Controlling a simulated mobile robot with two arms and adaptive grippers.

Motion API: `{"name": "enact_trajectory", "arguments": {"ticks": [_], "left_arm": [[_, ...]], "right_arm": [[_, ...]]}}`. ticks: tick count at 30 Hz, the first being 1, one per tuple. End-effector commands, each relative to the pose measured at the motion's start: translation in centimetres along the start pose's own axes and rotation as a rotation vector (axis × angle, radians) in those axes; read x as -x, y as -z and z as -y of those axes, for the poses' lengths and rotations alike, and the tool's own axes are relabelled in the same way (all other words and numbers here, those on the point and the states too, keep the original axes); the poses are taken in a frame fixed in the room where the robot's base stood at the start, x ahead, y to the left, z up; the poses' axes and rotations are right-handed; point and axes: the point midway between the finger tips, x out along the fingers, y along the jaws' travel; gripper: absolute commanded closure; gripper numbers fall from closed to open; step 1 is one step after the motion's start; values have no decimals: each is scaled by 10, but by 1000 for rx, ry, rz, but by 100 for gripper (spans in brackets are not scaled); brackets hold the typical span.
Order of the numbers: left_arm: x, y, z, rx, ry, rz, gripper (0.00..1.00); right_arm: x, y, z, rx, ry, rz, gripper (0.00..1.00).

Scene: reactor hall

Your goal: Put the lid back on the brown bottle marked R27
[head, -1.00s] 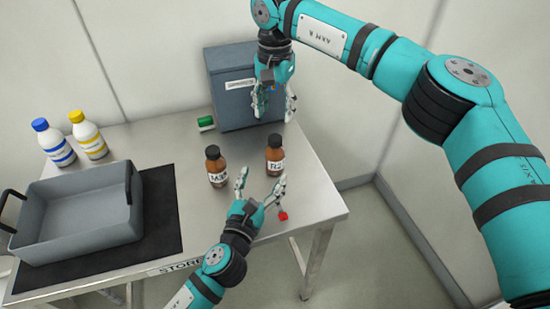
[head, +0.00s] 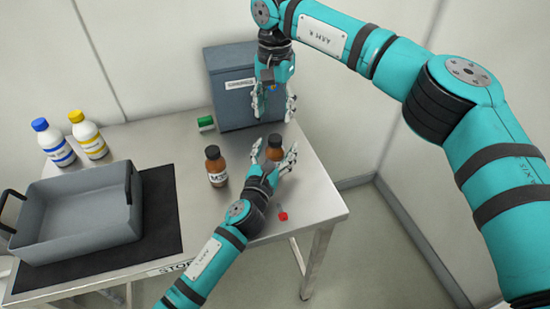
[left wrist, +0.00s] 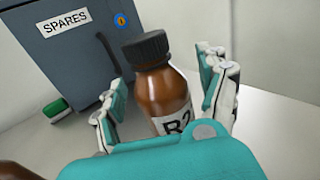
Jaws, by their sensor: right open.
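The brown bottle whose label starts "R2" (left wrist: 172,105) stands upright on the table; the rest of the label is hidden. A black lid (left wrist: 146,48) sits on its top in the left wrist view. In the head view the bottle (head: 274,146) is partly behind my left gripper (head: 274,156). That gripper is open, one finger on each side of the bottle, with a gap at the right finger in the left wrist view (left wrist: 165,95). My right gripper (head: 273,108) is open and empty, pointing down in front of the grey box, beyond the bottle.
Another brown bottle, marked M3-something (head: 216,168), stands left of my left gripper. A grey SPARES box (head: 240,107), a green item (head: 206,123) and a small red-ended item (head: 282,216) are on the table (head: 320,205). A grey tray (head: 75,225) and two white bottles (head: 88,138) are left.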

Motion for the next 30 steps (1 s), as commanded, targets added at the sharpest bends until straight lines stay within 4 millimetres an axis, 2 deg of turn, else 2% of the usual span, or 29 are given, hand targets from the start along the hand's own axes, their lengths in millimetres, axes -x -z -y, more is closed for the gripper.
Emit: {"name": "enact_trajectory", "arguments": {"ticks": [2,17,25,30], "left_arm": [[0,0,0,0,0,0,33],[0,0,0,0,0,-1,99],[0,0,0,0,0,-1,100],[0,1,0,0,-1,-1,100]], "right_arm": [[0,0,0,0,0,0,48],[0,0,0,0,0,0,48],[0,0,0,-18,0,0,48],[0,-2,0,-201,1,1,48]]}}
